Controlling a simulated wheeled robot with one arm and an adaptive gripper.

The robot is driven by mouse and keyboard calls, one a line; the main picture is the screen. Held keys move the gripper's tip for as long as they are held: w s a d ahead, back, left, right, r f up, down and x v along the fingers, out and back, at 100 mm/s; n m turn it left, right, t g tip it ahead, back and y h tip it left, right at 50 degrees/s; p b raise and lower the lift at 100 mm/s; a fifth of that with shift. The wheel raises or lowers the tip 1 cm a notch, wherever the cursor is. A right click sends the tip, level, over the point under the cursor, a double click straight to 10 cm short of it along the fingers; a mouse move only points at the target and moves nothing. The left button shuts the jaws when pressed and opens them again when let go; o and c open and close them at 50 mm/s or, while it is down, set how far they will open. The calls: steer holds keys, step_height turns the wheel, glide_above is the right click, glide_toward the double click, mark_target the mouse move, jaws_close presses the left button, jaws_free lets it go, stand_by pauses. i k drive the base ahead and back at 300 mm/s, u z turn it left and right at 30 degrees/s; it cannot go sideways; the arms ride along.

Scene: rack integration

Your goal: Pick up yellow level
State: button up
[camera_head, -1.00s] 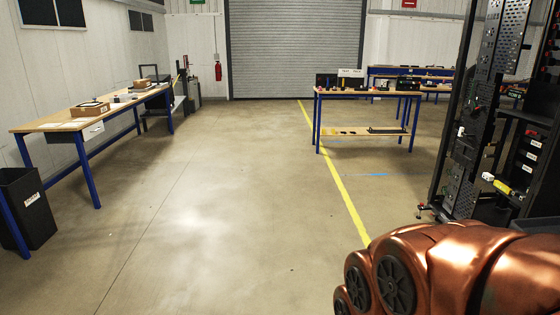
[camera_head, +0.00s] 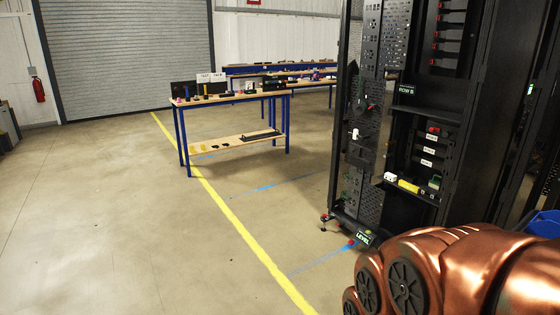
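A small yellow object (camera_head: 409,186) lies on a shelf inside the black rack (camera_head: 396,240) at the right. It may be the yellow level, but it is too small to be sure. A white piece (camera_head: 390,177) sits at its left end. My copper-coloured arm fills the lower right corner. My gripper is out of view, so its state and distance from the yellow object do not show.
A blue-legged workbench (camera_head: 224,100) with small items stands left of the rack. A blue bin (camera_head: 543,222) shows at the right edge. The floor left of the rack is clear, crossed by a yellow line (camera_head: 228,209). A fire extinguisher (camera_head: 38,89) hangs at the far left wall.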

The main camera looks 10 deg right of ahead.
mark_target(405, 184)
steer(key=z, duration=0.7)
steer(key=i, duration=1.4)
steer(key=z, duration=0.35)
steer(key=i, duration=1.15)
steer(key=u, duration=0.8)
steer(key=i, duration=1.7)
steer(key=u, duration=0.15)
